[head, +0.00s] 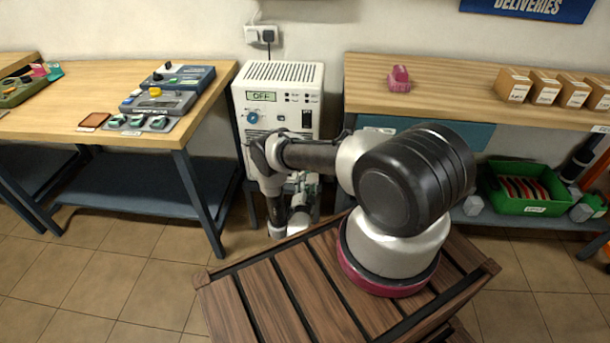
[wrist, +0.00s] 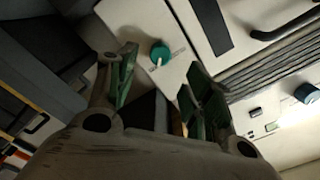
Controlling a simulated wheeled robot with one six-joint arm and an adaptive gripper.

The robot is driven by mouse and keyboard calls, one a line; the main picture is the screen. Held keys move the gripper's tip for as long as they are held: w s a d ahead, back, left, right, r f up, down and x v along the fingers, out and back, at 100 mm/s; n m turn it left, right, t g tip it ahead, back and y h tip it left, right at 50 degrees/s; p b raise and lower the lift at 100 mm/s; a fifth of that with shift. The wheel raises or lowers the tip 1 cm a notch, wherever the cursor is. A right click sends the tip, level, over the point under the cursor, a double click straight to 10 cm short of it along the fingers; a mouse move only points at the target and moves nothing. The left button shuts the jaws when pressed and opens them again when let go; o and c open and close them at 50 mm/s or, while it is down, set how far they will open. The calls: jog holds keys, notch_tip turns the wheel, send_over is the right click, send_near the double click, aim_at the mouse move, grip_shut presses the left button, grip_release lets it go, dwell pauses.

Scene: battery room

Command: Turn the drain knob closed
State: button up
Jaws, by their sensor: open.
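A white power unit (head: 278,88) stands between the two benches, with an OFF display and a blue knob (head: 253,118) on its front. In the wrist view, a teal-green knob (wrist: 160,53) with a pale pointer sits on a white panel, with a thin line mark beside it. I take it for the drain knob; no readable label shows. My gripper (wrist: 160,78) is open, its green-padded fingers spread to either side of the knob in the picture. They look apart from it. The blue knob also shows at the right of the wrist view (wrist: 308,92). My arm hides the unit's lower front in the head view.
A left bench (head: 95,75) holds several devices; a right bench (head: 440,90) carries a pink object (head: 399,79) and several small boxes. A green bin (head: 525,188) is on the shelf below. In the wrist view, a black handle (wrist: 287,25) lies near vent slots.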

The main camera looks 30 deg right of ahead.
jog(key=x, duration=0.6)
jog(key=shift+w+d, duration=0.25)
jog(key=shift+w, duration=0.05)
jog(key=shift+c, duration=0.2)
jog(key=c, duration=1)
